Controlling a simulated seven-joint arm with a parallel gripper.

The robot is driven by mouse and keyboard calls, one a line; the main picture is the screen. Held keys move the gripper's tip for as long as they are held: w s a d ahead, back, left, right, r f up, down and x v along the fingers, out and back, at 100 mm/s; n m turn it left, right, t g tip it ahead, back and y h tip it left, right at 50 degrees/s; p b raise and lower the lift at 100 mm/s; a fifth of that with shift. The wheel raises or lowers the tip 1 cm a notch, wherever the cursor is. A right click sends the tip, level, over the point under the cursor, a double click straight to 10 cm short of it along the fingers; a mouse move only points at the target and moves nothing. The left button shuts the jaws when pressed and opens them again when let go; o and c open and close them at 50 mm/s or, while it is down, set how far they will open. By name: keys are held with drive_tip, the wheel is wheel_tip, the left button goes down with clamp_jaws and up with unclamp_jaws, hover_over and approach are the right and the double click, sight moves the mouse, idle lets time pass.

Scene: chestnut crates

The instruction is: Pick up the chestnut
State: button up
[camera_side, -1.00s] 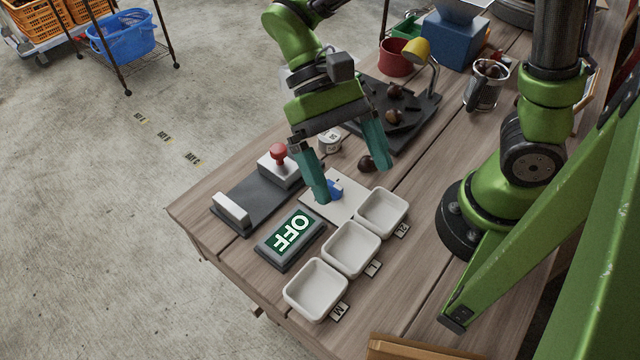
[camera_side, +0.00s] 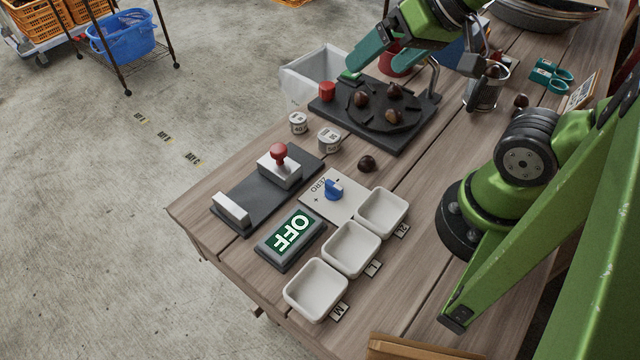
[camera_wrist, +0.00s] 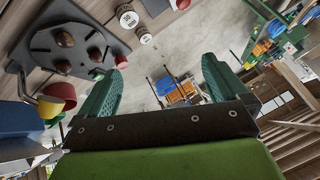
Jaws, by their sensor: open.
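A lone brown chestnut (camera_side: 367,163) lies on the bare table, behind the white trays. Several more chestnuts (camera_side: 393,90) sit on a dark round plate (camera_side: 376,125), and they also show in the wrist view (camera_wrist: 65,38). Another small brown one (camera_side: 521,101) lies on the table at the right. My gripper (camera_side: 408,68) is high at the top, above the back of the dark plate, well away from the lone chestnut. Its teal fingers are spread with nothing between them in the wrist view (camera_wrist: 160,70).
Three white trays (camera_side: 352,268) stand in a row at the front. Beside them are the OFF display (camera_side: 291,240), a blue knob (camera_side: 334,189) and a red-topped press (camera_side: 279,160). Weights (camera_side: 329,140), a white bin (camera_side: 303,85) and a metal cup (camera_side: 484,92) stand farther back.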

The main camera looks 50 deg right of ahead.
drive_tip(key=c, duration=0.6)
drive_tip(key=n+g+h, duration=0.2)
drive_tip(key=n+g, duration=0.5)
drive_tip(key=n, duration=0.5)
hover_over(367, 159)
wheel_tip(367, 159, down, 8)
drive_tip(key=r, duration=0.1)
drive_tip(key=f, duration=1.1)
drive_tip(key=shift+s+d+f, duration=0.1)
drive_tip(key=shift+s+f, duration=0.1)
drive_tip(key=shift+f, duration=0.1)
drive_tip(key=shift+w+f, duration=0.2)
drive_tip(key=shift+f, duration=2.6)
